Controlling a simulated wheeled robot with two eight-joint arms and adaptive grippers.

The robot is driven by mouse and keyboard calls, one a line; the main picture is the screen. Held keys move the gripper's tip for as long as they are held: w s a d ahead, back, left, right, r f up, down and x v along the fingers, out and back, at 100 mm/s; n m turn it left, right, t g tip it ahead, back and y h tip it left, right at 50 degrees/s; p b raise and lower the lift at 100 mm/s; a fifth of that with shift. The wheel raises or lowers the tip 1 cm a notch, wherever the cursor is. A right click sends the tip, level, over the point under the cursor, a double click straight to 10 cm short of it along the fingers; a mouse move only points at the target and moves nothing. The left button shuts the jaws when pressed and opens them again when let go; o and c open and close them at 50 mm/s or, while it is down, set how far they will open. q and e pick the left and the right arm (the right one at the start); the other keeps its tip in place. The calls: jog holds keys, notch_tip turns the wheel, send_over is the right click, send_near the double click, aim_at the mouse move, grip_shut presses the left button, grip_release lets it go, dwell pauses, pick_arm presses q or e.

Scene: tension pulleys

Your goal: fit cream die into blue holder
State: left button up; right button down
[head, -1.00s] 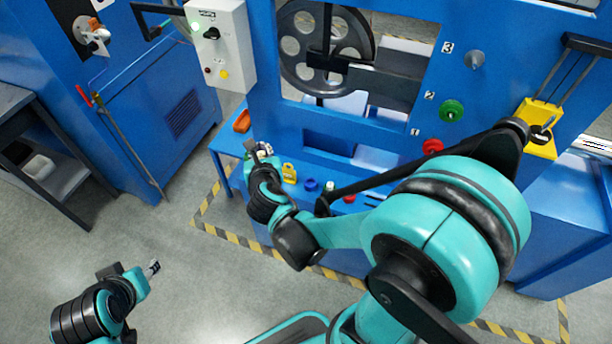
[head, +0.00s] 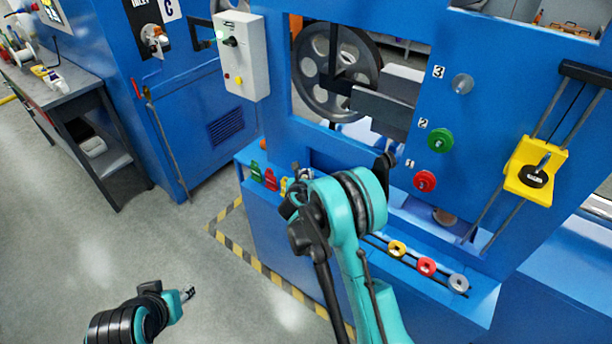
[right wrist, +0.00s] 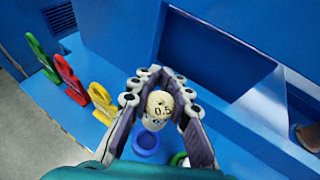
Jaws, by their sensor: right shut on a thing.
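The cream die (right wrist: 160,104), a small pale cylinder marked 0.5, is between the fingers of my right gripper (right wrist: 161,98). The blue holder (right wrist: 146,143) is a round blue ring on the blue ledge, just below the die in the right wrist view; I cannot tell the height gap between them. In the head view my right gripper (head: 303,174) is over the ledge, and my arm hides the blue holder and most of the die. My left gripper (head: 188,294) is over the floor at lower left; its fingers are too small to judge.
Green (right wrist: 41,56), red (right wrist: 70,78) and yellow (right wrist: 101,102) upright tags stand left of the right gripper. A green-rimmed piece (right wrist: 179,159) sits beside the blue holder. A blue wall (right wrist: 120,30) rises behind. Yellow (head: 397,248) and red (head: 426,267) rings lie farther right.

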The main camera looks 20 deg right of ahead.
jog(key=shift+d+f+b, duration=0.2)
jog(key=shift+f+b, duration=1.65)
jog(key=shift+f, duration=2)
jog(key=shift+f, duration=0.4)
jog(key=shift+f, duration=0.85)
jog(key=c, duration=1.3)
grip_release()
jog(key=shift+c, duration=0.2)
